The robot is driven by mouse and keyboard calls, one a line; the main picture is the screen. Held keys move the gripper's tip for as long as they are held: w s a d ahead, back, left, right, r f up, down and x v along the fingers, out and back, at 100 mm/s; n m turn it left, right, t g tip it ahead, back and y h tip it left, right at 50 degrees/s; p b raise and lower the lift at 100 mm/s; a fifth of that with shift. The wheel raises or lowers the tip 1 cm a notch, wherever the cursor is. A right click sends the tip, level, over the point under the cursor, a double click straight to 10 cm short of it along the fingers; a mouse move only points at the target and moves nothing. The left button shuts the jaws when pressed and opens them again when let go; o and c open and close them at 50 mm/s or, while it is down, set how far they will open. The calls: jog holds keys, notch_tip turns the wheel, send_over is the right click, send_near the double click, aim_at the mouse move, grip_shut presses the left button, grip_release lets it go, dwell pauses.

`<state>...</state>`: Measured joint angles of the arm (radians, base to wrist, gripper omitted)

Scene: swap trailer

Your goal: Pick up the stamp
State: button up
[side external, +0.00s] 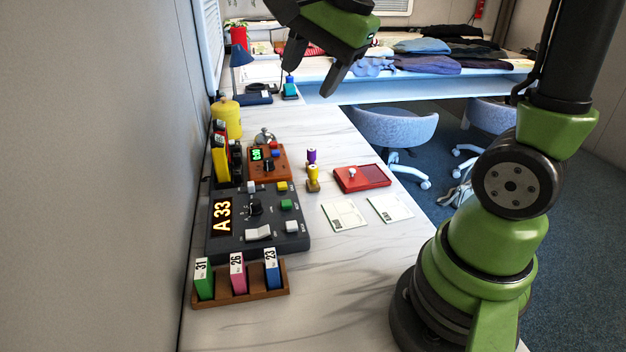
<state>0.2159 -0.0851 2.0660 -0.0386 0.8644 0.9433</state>
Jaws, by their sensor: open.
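Two small upright stamps stand on the white marbled counter, one with a yellow top (313,174) and one with a purple top (311,156) just behind it. I cannot tell which one the task means. A red ink pad box (362,178) with a pale knob lies to their right. My gripper (310,76) is open and empty, high above the counter at the top of the side external view. It is well above the stamps and touches nothing.
Two white cards (344,215) lie in front of the stamps. Left are a dark control panel (261,243) showing A 33, an orange-brown box (268,162) with a green display, and a wooden rack (240,291) of numbered tags. A yellow canister (227,118) stands behind. The counter's front is clear.

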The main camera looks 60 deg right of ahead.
jog(key=w+d+f+m+g, duration=0.1)
jog(key=w+d+f+m, duration=0.4)
jog(key=m, duration=0.1)
jog(key=m+g, duration=0.2)
jog(key=m, duration=1)
send_over(313, 167)
jog(key=f, duration=1.3)
jog(key=shift+s+d+f, duration=0.15)
jog(key=shift+s, duration=0.15)
jog(key=shift+m, duration=0.4)
jog(key=f, duration=0.4)
jog(key=shift+w+f, duration=0.3)
jog(key=f, duration=0.5)
jog(key=shift+w+f, duration=0.2)
jog(key=shift+f, duration=0.15)
jog(key=c, duration=1)
